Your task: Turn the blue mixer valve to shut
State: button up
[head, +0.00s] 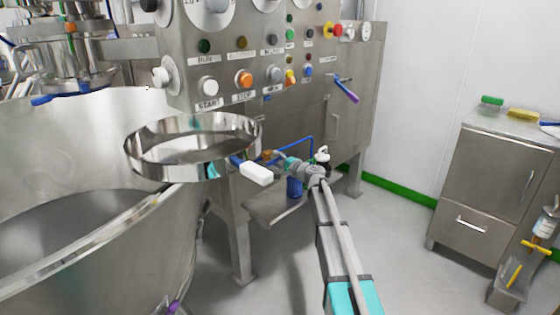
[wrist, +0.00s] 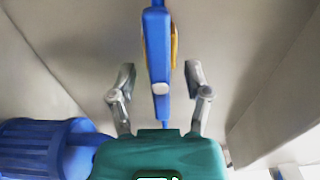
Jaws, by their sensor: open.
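In the wrist view a long blue handle (wrist: 157,50) with a pale round bolt runs straight up the middle of the picture. I take it to be the blue mixer valve; a strip of yellow shows behind it. My gripper (wrist: 160,74) is open, with one finger on each side of the handle and a visible gap on both sides. In the head view my gripper (head: 278,158) is low in front of the steel machine, beside a thin blue line (head: 295,142). The valve is small and partly hidden there, so its exact angle is unclear.
A ring-shaped steel rim (head: 245,135) and a white-ended blue lever (head: 257,174) stand close left of my gripper. A large steel bowl (head: 70,130) fills the left. A blue ribbed cylinder (wrist: 38,145) lies beside my gripper. The floor toward the cabinet (head: 490,165) is open.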

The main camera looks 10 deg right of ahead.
grip_shut()
jog(key=shift+d, duration=0.3)
jog(key=shift+a, duration=0.2)
jog(key=shift+a+m, duration=0.1)
jog(key=shift+m, duration=0.2)
jog(key=shift+a+m, duration=0.1)
jog(key=shift+m, duration=1.4)
